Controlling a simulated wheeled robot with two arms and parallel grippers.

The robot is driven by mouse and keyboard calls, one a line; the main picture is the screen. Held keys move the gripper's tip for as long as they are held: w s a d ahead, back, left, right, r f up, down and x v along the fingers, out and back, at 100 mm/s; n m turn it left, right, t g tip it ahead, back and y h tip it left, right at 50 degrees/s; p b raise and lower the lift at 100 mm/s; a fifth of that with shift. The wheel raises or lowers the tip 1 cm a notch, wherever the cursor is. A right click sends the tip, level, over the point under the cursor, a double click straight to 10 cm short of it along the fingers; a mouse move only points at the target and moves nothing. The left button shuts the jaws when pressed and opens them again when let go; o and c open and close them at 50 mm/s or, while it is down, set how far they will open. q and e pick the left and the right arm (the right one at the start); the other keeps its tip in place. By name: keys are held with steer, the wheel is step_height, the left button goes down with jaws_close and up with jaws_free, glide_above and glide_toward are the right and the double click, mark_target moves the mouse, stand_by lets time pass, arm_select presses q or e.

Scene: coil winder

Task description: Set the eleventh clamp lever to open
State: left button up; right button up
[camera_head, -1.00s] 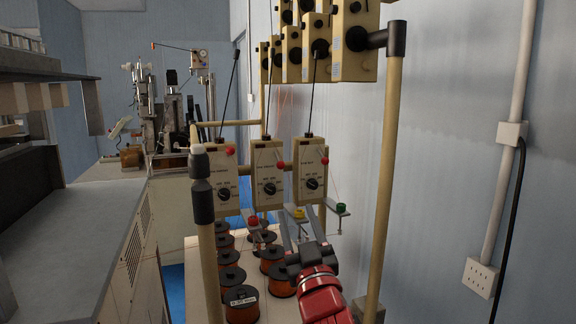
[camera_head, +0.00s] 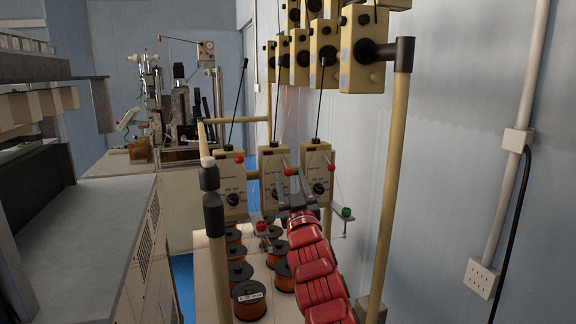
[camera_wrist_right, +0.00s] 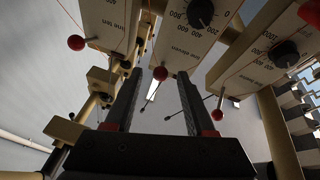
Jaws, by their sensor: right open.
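Three cream tension boxes hang in a row, a left box (camera_head: 229,187), a middle box (camera_head: 273,168) and a right box (camera_head: 316,180). Each has a black dial and a red ball knob. My left gripper is not in view.
More cream boxes (camera_head: 362,50) hang above on the tube frame (camera_head: 393,180). Copper wire spools (camera_head: 249,299) stand below. Thin rods rise from the boxes. A grey bench (camera_head: 90,215) is at left, the wall at right.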

steer(key=shift+w+a+r, duration=0.1)
steer(key=shift+w+r, duration=0.35)
steer(key=shift+w, duration=0.05)
steer(key=shift+w+a+r+p, duration=0.1)
steer(key=shift+w+a+p, duration=0.1)
steer(key=shift+w+p, duration=0.5)
steer(key=shift+c, duration=0.2)
jaws_close()
